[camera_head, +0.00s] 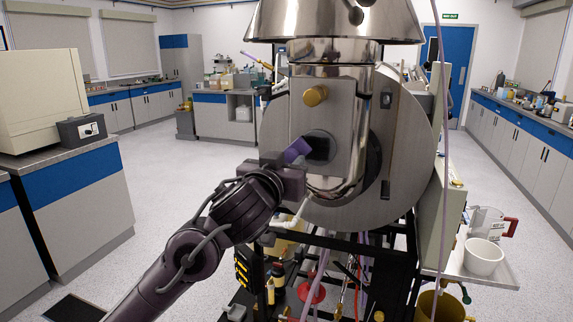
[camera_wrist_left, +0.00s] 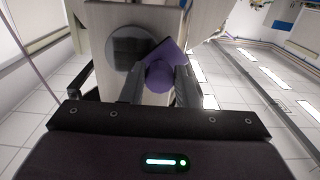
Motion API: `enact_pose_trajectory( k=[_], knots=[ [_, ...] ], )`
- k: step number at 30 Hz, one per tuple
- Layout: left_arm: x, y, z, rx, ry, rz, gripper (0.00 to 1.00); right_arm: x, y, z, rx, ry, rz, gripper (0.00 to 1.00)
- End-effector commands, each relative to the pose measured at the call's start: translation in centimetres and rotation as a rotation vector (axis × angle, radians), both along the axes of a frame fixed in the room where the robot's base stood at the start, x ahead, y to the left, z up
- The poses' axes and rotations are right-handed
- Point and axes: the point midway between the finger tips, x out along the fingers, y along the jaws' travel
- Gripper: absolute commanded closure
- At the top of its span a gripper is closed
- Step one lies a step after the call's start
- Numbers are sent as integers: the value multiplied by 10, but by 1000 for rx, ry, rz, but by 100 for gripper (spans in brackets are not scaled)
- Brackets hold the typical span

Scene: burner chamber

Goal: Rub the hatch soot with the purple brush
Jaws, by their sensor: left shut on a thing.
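The hatch (camera_head: 345,118) is a flat metal plate on the front of the shiny chamber. A dark, squarish soot patch (camera_head: 319,149) sits on a grey round area of it. The patch also shows in the left wrist view (camera_wrist_left: 128,50). My left gripper (camera_head: 284,160) is shut on the purple brush (camera_head: 297,149), just left of the patch in the head view. In the left wrist view the brush (camera_wrist_left: 160,76) is between the fingers, its wider purple head beside the patch's right side. I cannot tell whether it touches the hatch. My right gripper is not in view.
A brass knob (camera_head: 315,96) sticks out above the patch. A black frame with tubes and bottles stands below the chamber. At the right, a side shelf (camera_head: 492,274) holds a white bowl (camera_head: 483,257) and a jug (camera_head: 486,222). Counters line both sides, with open floor between.

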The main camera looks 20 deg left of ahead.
Motion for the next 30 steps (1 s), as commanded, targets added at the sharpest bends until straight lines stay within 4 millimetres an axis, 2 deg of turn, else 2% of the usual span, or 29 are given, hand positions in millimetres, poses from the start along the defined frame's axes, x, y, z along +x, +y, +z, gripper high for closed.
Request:
enact_pose_trajectory(
  k=[14, 24, 30],
  knots=[
    [8, -1, 1, -1, -2, -1, 90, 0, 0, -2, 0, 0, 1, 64],
    [5, -28, -2, -2, -4, -3, 90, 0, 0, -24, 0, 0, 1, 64],
    [4, -38, 0, -1, -3, -1, 90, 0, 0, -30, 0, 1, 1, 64]
  ],
)
